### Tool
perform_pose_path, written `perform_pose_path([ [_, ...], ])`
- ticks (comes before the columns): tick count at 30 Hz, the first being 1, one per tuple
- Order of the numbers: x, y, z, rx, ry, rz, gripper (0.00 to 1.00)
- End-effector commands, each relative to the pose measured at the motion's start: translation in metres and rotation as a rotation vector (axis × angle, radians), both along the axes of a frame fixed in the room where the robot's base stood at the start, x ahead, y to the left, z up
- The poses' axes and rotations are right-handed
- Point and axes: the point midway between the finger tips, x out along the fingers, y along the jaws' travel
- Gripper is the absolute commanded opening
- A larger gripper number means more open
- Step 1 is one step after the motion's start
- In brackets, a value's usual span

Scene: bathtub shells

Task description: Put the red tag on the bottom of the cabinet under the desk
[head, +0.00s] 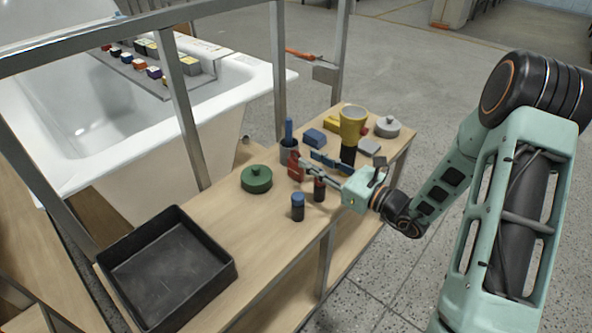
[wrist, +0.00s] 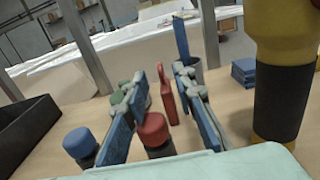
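The red tag (head: 295,166) stands on the wooden desk (head: 210,217), beside the dark cup with a blue handle. My gripper (head: 309,163) reaches in low over the desk from the right, its fingertips close to the tag. In the wrist view the tag (wrist: 167,95) shows upright between the two blue-padded fingers (wrist: 170,72). The fingers are apart, with gaps beside the tag; whether either one touches it is unclear. A wooden lower shelf (head: 347,259) shows under the desk; its inside is mostly hidden by the desk top.
A red-capped bottle (head: 319,189) and a blue-capped bottle (head: 298,207) stand near my gripper. Metal posts (head: 180,110) rise along the far edge.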

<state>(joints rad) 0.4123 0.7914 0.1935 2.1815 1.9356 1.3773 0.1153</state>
Motion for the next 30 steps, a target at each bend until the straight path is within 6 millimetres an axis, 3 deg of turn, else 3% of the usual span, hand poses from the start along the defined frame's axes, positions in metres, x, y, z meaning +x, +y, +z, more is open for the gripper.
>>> perform_pose_path([
  [6,0.019,0.026,0.003,0.0,-0.003,0.003,0.25],
  [15,0.023,0.03,0.004,0.001,-0.001,0.001,0.25],
  [22,0.023,0.03,0.004,0.001,-0.001,0.001,0.01],
  [30,0.023,0.03,0.004,0.001,-0.001,0.001,0.0],
])
